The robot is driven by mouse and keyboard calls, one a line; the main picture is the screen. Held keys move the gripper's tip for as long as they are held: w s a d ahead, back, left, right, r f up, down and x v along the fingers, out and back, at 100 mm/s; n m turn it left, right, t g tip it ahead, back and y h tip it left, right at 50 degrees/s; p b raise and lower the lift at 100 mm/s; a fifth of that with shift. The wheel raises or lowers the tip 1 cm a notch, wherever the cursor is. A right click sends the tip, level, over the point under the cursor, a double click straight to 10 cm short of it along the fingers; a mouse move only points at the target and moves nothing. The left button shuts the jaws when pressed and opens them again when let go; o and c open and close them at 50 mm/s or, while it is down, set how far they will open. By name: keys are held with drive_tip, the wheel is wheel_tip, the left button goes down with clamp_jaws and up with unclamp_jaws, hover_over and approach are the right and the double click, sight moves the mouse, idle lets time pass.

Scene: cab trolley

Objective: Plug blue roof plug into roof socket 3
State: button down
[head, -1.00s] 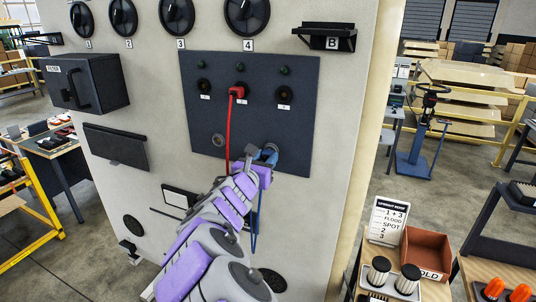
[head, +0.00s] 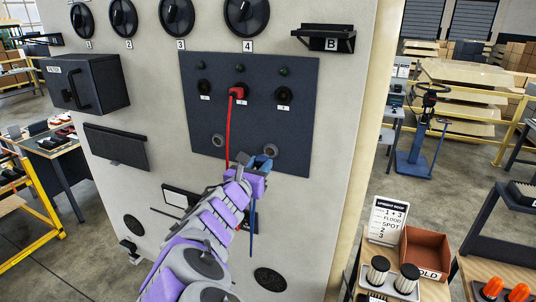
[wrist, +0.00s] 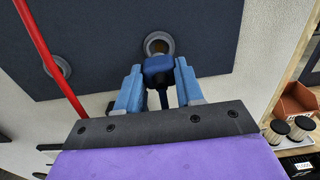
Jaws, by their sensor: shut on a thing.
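The blue roof plug (wrist: 158,68) is between the blue fingers of my gripper (wrist: 158,82), which is shut on it. In the head view my gripper (head: 258,165) is at the panel's lower right, just below a grey ring holder (head: 271,148). That ring also shows in the wrist view (wrist: 159,44), its opening mostly uncovered, with the plug overlapping its lower edge. The plug's blue cable (head: 252,230) hangs down. The rightmost dark socket, roof socket 3 (head: 284,94), is empty, up and right of my gripper; its label is too small to read surely.
A red plug (head: 238,91) sits in the middle socket, its red cable (head: 228,135) hanging left of my gripper. The left socket (head: 203,87) is empty. Another ring (head: 218,139) is at the panel's (head: 250,125) lower left. A shelf marked B (head: 324,38) juts out above right.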

drive_tip(key=shift+v, duration=0.85)
drive_tip(key=shift+r, duration=0.15)
